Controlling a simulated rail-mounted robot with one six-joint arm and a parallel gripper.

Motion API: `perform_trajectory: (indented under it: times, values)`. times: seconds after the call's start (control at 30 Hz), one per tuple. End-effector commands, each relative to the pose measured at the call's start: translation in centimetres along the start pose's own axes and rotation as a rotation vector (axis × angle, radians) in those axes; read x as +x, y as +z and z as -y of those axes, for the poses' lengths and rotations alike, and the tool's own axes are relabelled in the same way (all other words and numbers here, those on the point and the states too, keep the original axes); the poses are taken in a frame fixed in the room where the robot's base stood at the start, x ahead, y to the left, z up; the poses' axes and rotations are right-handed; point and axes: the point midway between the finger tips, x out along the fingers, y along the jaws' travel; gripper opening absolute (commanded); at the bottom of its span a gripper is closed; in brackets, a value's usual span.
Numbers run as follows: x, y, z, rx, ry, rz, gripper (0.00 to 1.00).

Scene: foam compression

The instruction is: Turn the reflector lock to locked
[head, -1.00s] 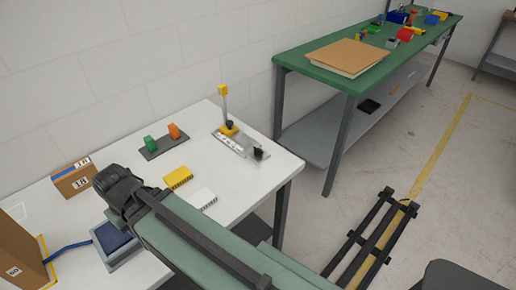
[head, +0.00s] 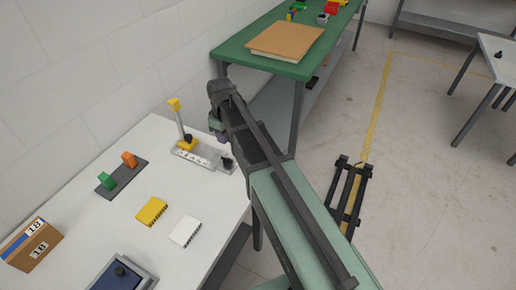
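A measuring device stands at the far right corner of the white table. It has a grey base plate (head: 206,158) with white markings, an upright post with a yellow top (head: 174,104), and a yellow block with a black knob (head: 188,139). A second black knob (head: 227,163) sits at the plate's right end. I cannot tell which part is the reflector lock or how it is set. My arm reaches in from the lower right, and its wrist end (head: 217,126) appears just above and right of the device. My gripper's fingers cannot be made out.
On the white table (head: 150,215) are a dark tray with green and orange blocks (head: 122,175), a yellow block (head: 151,211), a white block (head: 185,231), a blue-topped grey box (head: 122,275) and a cardboard box (head: 32,245). A green bench (head: 290,68) stands behind.

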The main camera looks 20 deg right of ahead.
Motion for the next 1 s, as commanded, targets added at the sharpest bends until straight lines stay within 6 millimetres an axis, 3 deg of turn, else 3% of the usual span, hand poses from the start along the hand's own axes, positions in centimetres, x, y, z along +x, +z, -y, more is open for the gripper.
perform_trajectory:
  times: [0.27,0.7,0.8,1.0]
  values:
    - [1.0,0.1,0.1,-0.030,0.000,0.000,0.36]
    - [10.3,0.1,0.1,-0.028,0.000,0.000,0.36]
    - [11.1,0.1,0.1,-0.028,0.000,0.000,0.36]
    - [10.8,0.1,0.1,-0.028,0.000,0.000,0.36]
